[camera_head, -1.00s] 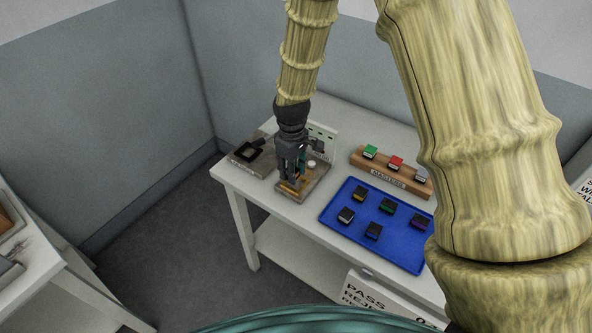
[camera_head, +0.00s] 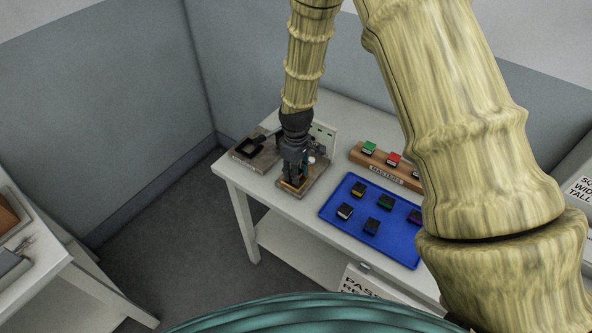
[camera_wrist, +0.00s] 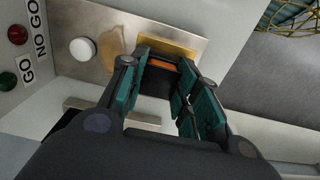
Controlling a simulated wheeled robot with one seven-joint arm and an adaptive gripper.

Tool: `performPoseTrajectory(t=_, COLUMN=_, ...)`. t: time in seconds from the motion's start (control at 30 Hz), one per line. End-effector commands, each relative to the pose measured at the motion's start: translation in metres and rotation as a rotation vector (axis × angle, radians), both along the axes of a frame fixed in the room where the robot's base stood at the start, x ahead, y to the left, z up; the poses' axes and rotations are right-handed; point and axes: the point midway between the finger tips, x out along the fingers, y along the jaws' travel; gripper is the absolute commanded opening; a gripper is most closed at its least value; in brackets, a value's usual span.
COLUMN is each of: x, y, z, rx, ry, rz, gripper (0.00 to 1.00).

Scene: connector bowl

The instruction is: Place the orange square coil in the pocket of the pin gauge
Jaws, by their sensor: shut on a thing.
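The orange square coil (camera_wrist: 160,67) shows in the wrist view as a dark block with an orange band, between the fingers. My gripper (camera_wrist: 163,78) is shut on it. The pin gauge (camera_wrist: 186,24) is a metal-topped fixture with a gold-coloured block (camera_wrist: 181,49) right by the coil. I cannot tell whether the coil is inside the pocket or just above it. In the head view my gripper (camera_head: 293,181) points down over the front part of the gauge (camera_head: 318,178), and its fingers hide the coil.
A white button (camera_wrist: 82,49) and a GO / NO GO panel (camera_wrist: 30,45) stand beside the gripper. Left of the gauge is a dark square fixture (camera_head: 250,146). A blue tray (camera_head: 335,211) with several coils and a wooden masters rack (camera_head: 379,170) lie to the right.

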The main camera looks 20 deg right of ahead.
Motion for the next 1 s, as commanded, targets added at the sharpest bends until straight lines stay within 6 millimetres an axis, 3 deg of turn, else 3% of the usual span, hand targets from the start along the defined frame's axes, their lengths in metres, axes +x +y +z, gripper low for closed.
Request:
performPoseTrajectory(t=0.13, x=0.0, y=0.0, z=-0.003, rx=0.0, ry=0.0, rz=0.0, gripper=0.04)
performPoseTrajectory(t=0.17, x=0.0, y=0.0, z=-0.003, rx=0.0, ry=0.0, rz=0.0, gripper=0.35)
performPoseTrajectory(t=0.27, x=0.0, y=0.0, z=-0.003, rx=0.0, ry=0.0, rz=0.0, gripper=0.53)
performPoseTrajectory(t=0.7, x=0.0, y=0.0, z=0.002, rx=0.001, ry=-0.001, rz=0.0, gripper=0.53)
performPoseTrajectory(t=1.0, x=0.0, y=0.0, z=0.029, rx=0.0, ry=-0.001, rz=0.0, gripper=0.53)
